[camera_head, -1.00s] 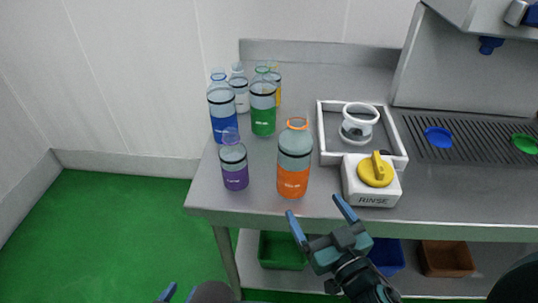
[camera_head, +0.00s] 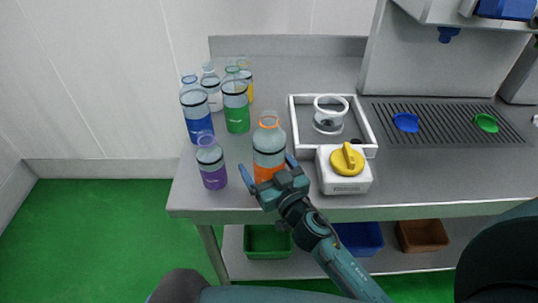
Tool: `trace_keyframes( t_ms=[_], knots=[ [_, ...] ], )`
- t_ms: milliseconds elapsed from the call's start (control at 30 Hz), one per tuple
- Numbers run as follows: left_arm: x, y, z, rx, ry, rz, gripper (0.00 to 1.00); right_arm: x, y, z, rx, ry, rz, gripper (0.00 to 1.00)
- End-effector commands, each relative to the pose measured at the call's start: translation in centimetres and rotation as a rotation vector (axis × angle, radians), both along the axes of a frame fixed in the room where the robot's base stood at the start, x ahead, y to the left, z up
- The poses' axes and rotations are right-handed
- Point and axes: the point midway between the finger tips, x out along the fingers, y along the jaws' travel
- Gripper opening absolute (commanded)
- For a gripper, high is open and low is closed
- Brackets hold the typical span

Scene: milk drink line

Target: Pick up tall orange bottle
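The tall orange bottle (camera_head: 268,143) stands upright on the metal table near its front edge, with an orange neck ring and orange liquid at the bottom. My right gripper (camera_head: 265,161) is open in front of its lower part, one finger to each side of the bottle in the picture. The gripper hides the bottle's base, and I cannot tell whether the fingers touch it. My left gripper is not in view.
A purple bottle (camera_head: 211,165) stands close on the left, with blue (camera_head: 195,112), green (camera_head: 236,108) and other bottles behind.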

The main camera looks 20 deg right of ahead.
Motion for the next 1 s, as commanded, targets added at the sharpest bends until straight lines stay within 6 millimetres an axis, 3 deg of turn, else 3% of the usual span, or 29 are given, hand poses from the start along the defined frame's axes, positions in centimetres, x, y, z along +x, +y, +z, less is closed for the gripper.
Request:
trace_keyframes(
  t_ms=[267, 833, 1000],
  knots=[
    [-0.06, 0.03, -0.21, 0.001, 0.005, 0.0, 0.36, 0.34, 0.09, -0.04, 0.001, 0.0, 0.0, 0.88],
    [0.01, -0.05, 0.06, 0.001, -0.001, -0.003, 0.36, 0.31, 0.08, -0.04, 0.001, 0.0, 0.0, 0.42],
    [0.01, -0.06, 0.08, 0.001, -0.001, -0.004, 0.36, 0.31, 0.08, -0.03, 0.001, 0.0, 0.0, 0.41]
  ],
)
